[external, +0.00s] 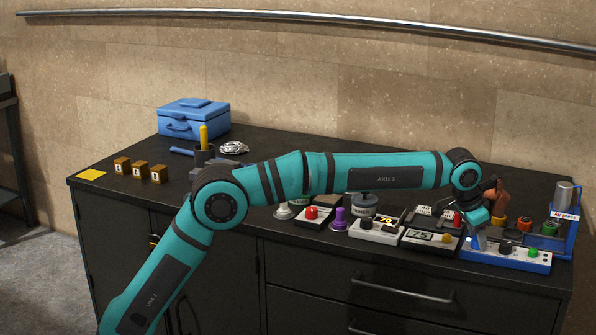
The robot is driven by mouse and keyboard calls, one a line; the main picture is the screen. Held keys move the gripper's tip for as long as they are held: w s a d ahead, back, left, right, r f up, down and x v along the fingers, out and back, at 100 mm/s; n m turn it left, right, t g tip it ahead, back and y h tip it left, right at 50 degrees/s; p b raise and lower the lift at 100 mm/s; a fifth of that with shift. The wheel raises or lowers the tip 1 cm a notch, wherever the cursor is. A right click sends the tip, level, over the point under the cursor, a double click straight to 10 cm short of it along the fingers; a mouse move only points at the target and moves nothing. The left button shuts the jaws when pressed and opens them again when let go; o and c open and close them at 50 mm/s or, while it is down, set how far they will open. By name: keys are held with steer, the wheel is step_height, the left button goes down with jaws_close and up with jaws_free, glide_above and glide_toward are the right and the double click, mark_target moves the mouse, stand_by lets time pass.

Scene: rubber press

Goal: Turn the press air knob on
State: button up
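The blue press unit (563,245) stands at the right end of the black bench, with an upright metal cylinder and a small white label too small to read surely. Its pale front panel carries a dark knob (505,248) and a green button (533,252). I cannot tell for sure which control is the air knob, or its setting. My gripper (478,238) points down at the left end of this panel, left of the dark knob. Its fingers are small and partly hidden by the wrist, so I cannot tell whether they touch anything.
Left of the press stand a box with a display (430,240), a box with a red button (312,213) and a purple knob (340,217). Orange and green round parts are behind the panel. A blue case (193,119) and several small brown blocks (140,170) are far left.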

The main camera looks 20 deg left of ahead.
steer(key=shift+o, duration=1.1)
steer(key=v, duration=1.7)
steer(key=shift+r, duration=0.15)
steer(key=shift+a, duration=0.1)
